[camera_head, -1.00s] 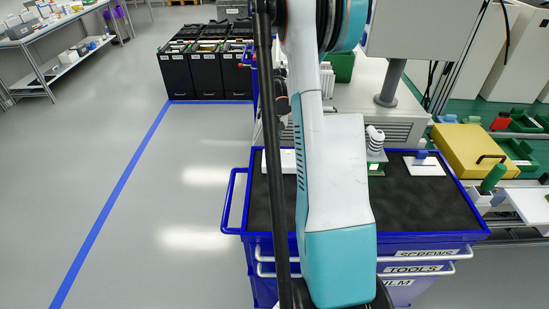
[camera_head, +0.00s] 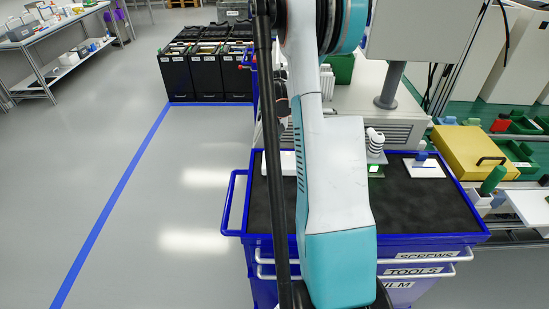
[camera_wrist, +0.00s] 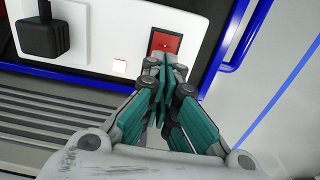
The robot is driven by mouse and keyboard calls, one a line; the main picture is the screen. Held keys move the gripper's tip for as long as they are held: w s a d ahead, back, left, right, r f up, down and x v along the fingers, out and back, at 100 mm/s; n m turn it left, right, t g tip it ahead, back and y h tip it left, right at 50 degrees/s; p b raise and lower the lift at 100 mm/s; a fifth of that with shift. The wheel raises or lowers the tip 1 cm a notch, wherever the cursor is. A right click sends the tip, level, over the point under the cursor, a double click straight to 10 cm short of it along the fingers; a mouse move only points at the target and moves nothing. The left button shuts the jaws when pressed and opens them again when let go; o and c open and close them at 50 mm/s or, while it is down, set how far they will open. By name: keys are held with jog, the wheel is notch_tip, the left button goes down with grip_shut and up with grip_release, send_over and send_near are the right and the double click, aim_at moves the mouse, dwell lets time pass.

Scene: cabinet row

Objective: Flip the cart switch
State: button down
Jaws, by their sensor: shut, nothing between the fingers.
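The cart (camera_head: 420,242) is blue with a black mat top and shows in the head view below my arm. A white panel (camera_wrist: 95,62) with a red rocker switch (camera_wrist: 165,41) in a dark frame shows in the wrist view. My gripper (camera_wrist: 163,62) is shut and empty, with its fingertips at the lower edge of the switch. I cannot tell whether they touch it. The fingertips hide part of the switch's lower edge. In the head view my arm hides the gripper and most of the panel (camera_head: 286,160).
A blue handle (camera_wrist: 238,52) is to the right. A coil-shaped part (camera_head: 375,140) and a white plate (camera_head: 424,168) stand on the cart.

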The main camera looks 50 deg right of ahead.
jog(key=shift+f+b, duration=0.8)
jog(key=shift+f, duration=0.25)
dwell(0.8)
jog(key=shift+r+p, duration=2.05)
jog(key=shift+r, duration=1.5)
